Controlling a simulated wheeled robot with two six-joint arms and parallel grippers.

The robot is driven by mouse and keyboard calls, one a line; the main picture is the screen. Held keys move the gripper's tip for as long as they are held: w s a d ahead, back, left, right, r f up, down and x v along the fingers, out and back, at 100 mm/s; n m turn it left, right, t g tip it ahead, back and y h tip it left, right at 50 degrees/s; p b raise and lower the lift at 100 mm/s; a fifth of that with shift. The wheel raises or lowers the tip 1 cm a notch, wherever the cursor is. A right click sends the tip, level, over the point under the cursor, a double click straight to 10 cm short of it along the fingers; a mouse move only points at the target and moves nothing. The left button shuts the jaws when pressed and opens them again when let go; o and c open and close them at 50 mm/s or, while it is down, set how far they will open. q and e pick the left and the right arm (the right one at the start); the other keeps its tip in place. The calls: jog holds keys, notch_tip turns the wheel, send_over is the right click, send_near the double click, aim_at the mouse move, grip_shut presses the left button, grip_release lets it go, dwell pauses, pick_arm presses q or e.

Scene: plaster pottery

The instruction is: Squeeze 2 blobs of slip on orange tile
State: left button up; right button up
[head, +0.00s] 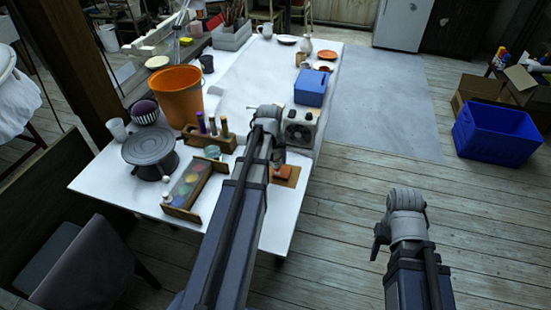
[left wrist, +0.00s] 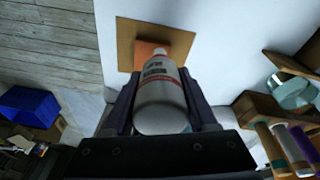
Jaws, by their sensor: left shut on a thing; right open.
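The orange tile (head: 284,173) lies on a brown board (head: 294,182) near the table's right front edge. In the left wrist view the tile (left wrist: 142,50) shows on its board (left wrist: 124,46), partly hidden behind a white slip bottle (left wrist: 163,98) with a red and black label. My left gripper (left wrist: 159,82) is shut on the bottle, whose tip points toward the tile. I cannot tell the gap between tip and tile. In the head view my left arm hides most of the bottle; its gripper (head: 277,152) is by the tile. My right gripper (head: 379,243) is open and empty, over the floor.
A grey box-shaped device (head: 300,128) and a blue box (head: 311,88) stand behind the tile. To the left are a wooden bottle rack (head: 208,139), a paint tray (head: 187,190), a dark turntable (head: 150,150) and an orange bucket (head: 178,95).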

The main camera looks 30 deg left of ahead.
jog(key=shift+r, duration=0.1)
pick_arm(q)
jog(key=p+v, duration=0.2)
jog(key=w+p+v, duration=0.1)
jog(key=p+v, duration=0.1)
jog(key=shift+s+r, duration=0.1)
jog(key=shift+r, duration=0.05)
pick_arm(e)
notch_tip(320, 180, up, 4)
jog(key=shift+f, duration=0.1)
pick_arm(q)
jog(key=shift+f, duration=0.2)
pick_arm(e)
jog(key=shift+f, duration=0.1)
dwell(0.3)
